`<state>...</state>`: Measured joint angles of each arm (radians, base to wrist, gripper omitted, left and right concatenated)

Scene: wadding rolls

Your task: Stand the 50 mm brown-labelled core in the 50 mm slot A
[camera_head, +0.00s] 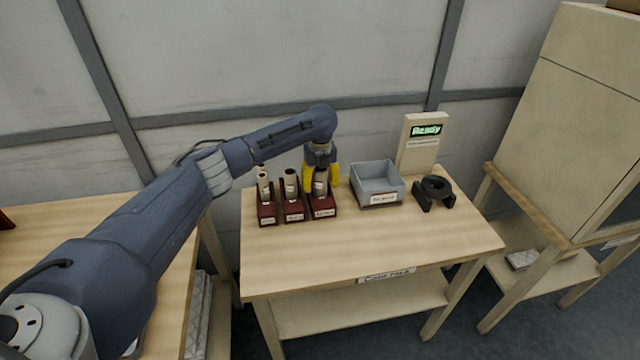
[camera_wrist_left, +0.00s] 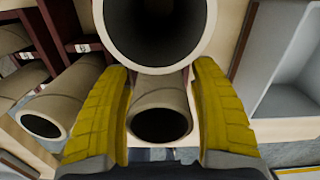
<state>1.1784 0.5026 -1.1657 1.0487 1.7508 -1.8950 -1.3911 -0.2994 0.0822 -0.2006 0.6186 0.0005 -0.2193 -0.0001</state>
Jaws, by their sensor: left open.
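Three dark red slotted holders stand side by side on the rack table: left (camera_head: 267,213), middle (camera_head: 294,213) and right (camera_head: 323,208). Tan cores stand in them, at the left (camera_head: 264,187), middle (camera_head: 290,184) and right (camera_head: 320,184). My left gripper (camera_head: 321,184) is open, pointing down over the right holder, its yellow fingers on both sides of the core there. In the left wrist view, a wide core mouth (camera_wrist_left: 157,30) is very close, and a smaller core (camera_wrist_left: 160,122) shows between the fingers. No brown label or slot letter can be made out.
A grey bin (camera_head: 378,183) stands right of the holders, with a black cradle-like fixture (camera_head: 435,192) beyond it. A display reading "Ready" (camera_head: 425,129) stands behind. The front of the table (camera_head: 370,240) is clear.

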